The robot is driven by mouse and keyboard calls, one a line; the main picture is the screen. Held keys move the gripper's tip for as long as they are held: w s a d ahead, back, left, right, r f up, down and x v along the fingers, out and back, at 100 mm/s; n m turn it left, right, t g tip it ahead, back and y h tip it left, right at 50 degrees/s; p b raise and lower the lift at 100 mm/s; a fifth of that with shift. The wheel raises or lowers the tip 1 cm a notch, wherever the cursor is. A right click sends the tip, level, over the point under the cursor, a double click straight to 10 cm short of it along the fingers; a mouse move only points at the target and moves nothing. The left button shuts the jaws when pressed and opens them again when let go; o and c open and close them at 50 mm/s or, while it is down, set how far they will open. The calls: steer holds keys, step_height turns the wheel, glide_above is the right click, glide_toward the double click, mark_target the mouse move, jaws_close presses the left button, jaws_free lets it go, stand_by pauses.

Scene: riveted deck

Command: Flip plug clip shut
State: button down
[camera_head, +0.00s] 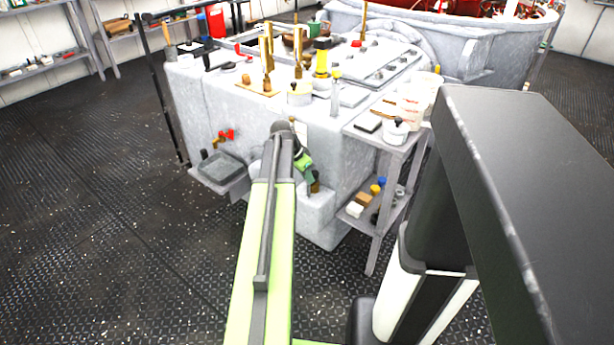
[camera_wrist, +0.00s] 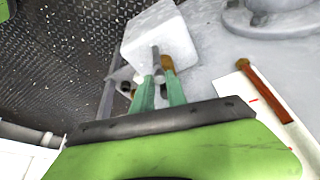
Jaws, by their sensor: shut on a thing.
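My gripper (camera_wrist: 160,92) reaches the front face of the grey machine in the head view (camera_head: 311,176). In the wrist view its two green fingers are close together on a small brown and grey piece (camera_wrist: 166,64), which looks like the plug clip. The fingers cover much of this piece, so I cannot tell whether it stands open or closed. A pale grey block (camera_wrist: 150,32) lies just beyond the fingertips. In the head view a small brown part (camera_head: 316,188) shows just below my gripper, partly hidden.
The grey machine (camera_head: 235,115) carries brass levers on top. A grey tray (camera_head: 222,166) juts out left of my arm, below a red-handled valve (camera_head: 225,136). A shelf stand (camera_head: 372,150) stands close on the right. In the wrist view a brown bar (camera_wrist: 264,90) crosses a white plate. Open floor (camera_head: 100,200) lies left.

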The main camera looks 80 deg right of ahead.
steer(key=shift+s+m, duration=0.1)
steer(key=shift+m, duration=0.5)
steer(key=shift+g, duration=0.3)
steer(key=c, duration=1.3)
jaws_free()
steer(key=shift+c, duration=0.2)
steer(key=p+v, duration=1.6)
steer(key=v, duration=0.1)
steer(key=shift+d+r, duration=0.3)
steer(key=shift+r, duration=0.05)
steer(key=shift+s, duration=0.1)
